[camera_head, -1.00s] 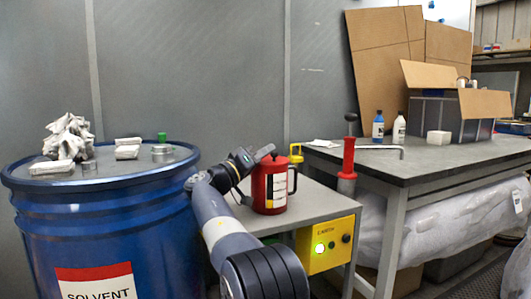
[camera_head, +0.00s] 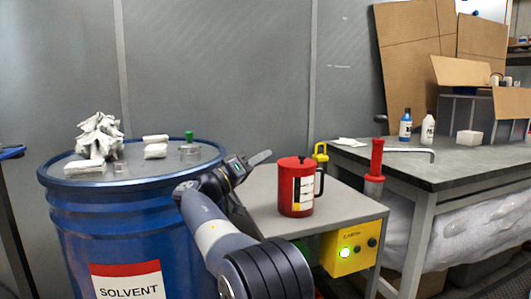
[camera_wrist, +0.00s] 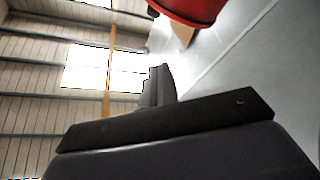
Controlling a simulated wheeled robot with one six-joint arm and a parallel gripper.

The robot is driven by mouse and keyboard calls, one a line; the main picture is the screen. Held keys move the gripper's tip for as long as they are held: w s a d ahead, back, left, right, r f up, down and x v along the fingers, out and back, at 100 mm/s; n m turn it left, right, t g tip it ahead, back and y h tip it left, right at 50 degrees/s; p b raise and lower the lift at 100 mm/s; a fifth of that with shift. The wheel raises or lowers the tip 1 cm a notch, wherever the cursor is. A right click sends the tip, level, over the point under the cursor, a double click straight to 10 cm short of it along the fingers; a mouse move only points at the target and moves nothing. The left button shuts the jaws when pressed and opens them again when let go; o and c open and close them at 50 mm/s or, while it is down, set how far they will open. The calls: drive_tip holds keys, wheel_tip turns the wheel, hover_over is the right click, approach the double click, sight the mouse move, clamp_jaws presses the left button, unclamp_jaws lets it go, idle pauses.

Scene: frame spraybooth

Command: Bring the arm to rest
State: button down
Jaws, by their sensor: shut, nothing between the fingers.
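My gripper (camera_head: 259,158) is shut and empty. In the head view it is raised above the gap between the blue solvent drum and the small grey table, pointing up and to the right. It is apart from the red can (camera_head: 296,187), which stands upright on the small table to its right. In the wrist view the gripper (camera_wrist: 160,75) shows as dark fingers against a bright roof and window. Part of a red round thing (camera_wrist: 190,8) shows at the top edge there.
The blue drum (camera_head: 80,230) carries white crumpled rags (camera_head: 100,138), white blocks and a green-topped item (camera_head: 189,145). The small table (camera_head: 345,205) has a yellow box (camera_head: 350,252) with a lit green button. A red-handled tool (camera_head: 375,160) stands by the workbench (camera_head: 450,170).

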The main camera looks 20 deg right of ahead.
idle(0.4)
wheel_tip(320, 180, up, 3)
drive_tip(key=b, duration=0.2)
hover_over(293, 165)
drive_tip(key=a, duration=0.2)
drive_tip(key=shift+s+d, duration=0.1)
drive_tip(key=shift+s, duration=0.2)
drive_tip(key=shift+w+d, duration=0.15)
drive_tip(key=shift+d, duration=0.6)
wheel_tip(293, 165, down, 2)
drive_tip(key=shift+f+b, duration=0.1)
drive_tip(key=shift+b, duration=0.4)
drive_tip(key=shift+d+f, duration=0.15)
drive_tip(key=shift+f, duration=0.35)
